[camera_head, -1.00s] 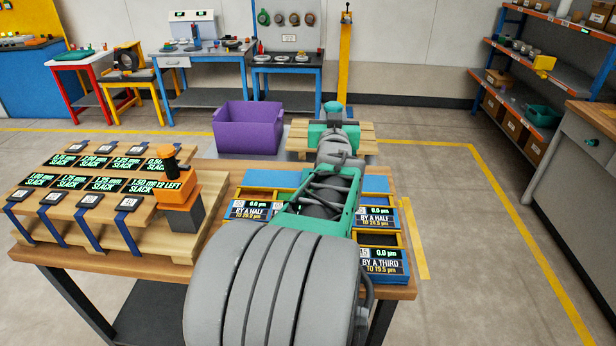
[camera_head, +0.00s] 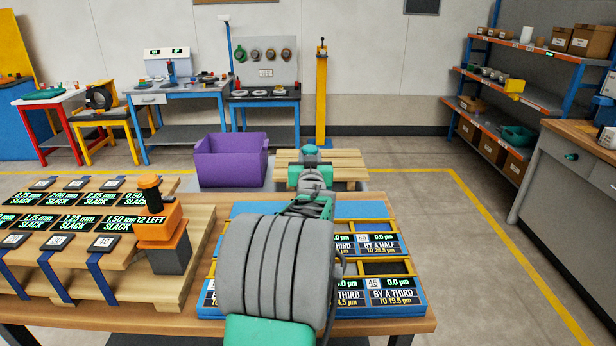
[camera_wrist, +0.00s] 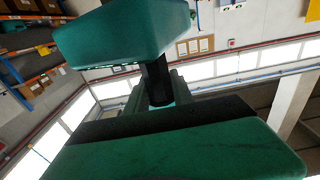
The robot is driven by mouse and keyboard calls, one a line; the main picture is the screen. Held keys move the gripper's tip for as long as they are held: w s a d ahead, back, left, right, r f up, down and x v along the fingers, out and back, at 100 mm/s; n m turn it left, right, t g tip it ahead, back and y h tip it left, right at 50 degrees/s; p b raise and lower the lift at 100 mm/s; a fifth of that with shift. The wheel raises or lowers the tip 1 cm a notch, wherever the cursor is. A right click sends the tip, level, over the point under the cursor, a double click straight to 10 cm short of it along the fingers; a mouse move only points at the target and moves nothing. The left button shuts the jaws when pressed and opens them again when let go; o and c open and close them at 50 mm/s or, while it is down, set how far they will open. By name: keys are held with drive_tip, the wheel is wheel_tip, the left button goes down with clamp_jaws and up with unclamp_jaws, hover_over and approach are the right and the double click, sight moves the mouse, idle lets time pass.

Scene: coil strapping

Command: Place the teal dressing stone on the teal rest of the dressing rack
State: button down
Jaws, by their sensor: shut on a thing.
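In the wrist view a teal block (camera_wrist: 125,35), which I take to be the dressing stone, fills the upper part, close to the lens. A black post shows beneath it. My gripper (camera_wrist: 158,88) is closed at this post; the exact contact is hidden. A broad teal surface with a black band lies below. In the head view my arm reaches forward over the bench, and its far end is small and partly hidden behind its own links. I cannot make out the dressing rack or its teal rest for certain in either view.
A blue tray (camera_head: 350,211) with yellow dividers and displays lies under my arm on the wooden bench. Left of it is a wooden stand with blue straps (camera_head: 102,281) and an orange-topped post (camera_head: 160,222). A purple bin (camera_head: 231,160) stands beyond. Floor at right is clear.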

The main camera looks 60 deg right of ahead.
drive_tip(key=w+d+f+p, duration=0.1)
drive_tip(key=w+d+f, duration=0.1)
drive_tip(key=d+f, duration=0.3)
wheel_tip(320, 180, down, 4)
drive_tip(key=shift+w+r, duration=0.15)
drive_tip(key=shift+w, duration=0.1)
drive_tip(key=shift+f, duration=0.25)
drive_tip(key=c, duration=1.1)
unclamp_jaws()
drive_tip(key=shift+f, duration=0.1)
